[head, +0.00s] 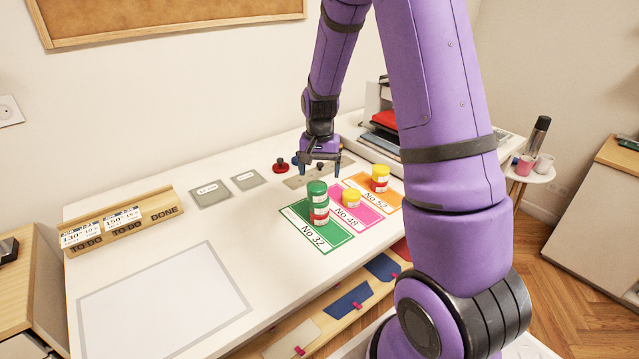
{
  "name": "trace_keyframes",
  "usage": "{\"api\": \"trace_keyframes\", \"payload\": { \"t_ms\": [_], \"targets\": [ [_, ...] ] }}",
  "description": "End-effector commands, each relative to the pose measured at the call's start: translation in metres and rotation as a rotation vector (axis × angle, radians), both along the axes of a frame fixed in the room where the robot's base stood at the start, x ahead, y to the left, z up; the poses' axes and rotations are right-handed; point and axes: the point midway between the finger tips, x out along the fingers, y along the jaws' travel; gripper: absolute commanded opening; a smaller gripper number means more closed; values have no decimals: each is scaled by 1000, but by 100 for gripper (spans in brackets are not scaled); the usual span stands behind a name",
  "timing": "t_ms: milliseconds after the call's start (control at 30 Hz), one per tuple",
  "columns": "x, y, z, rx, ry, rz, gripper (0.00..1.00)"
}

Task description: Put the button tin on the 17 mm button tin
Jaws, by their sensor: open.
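Button tins stand on three coloured mats; their size labels are too small to read. A stack of green and red tins (317,204) stands on the green No 32 mat (334,243). A single yellow tin (351,198) sits on the pink No 48 mat (374,212). A short stack of yellow tins (380,178) with red on it stands on the orange No 52 mat (388,197). I cannot tell which is the 17 mm button tin. My gripper (321,167) points down, open, with nothing visible between its fingers. In the picture it is just above and behind the green stack.
Two labelled grey squares (210,193) and a wooden card rack (122,220) lie further left. A large pale rectangle (160,305) at front left is clear. My arm hides the table's right part.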

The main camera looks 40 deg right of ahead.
Motion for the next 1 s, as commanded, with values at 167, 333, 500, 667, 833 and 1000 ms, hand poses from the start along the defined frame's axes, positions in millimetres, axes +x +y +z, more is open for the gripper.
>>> {"api": "trace_keyframes", "payload": {
  "t_ms": [167,333,500,667,833,1000],
  "targets": [
    [1,0,33,-1,-4,0,84],
    [0,0,51,-1,-1,0,84],
    [-3,4,66,-2,-12,15,84],
    [-20,22,103,-3,-60,85,84],
    [-54,49,152,-12,-131,198,84],
    [-94,73,192,-30,-199,313,84]
  ]
}}
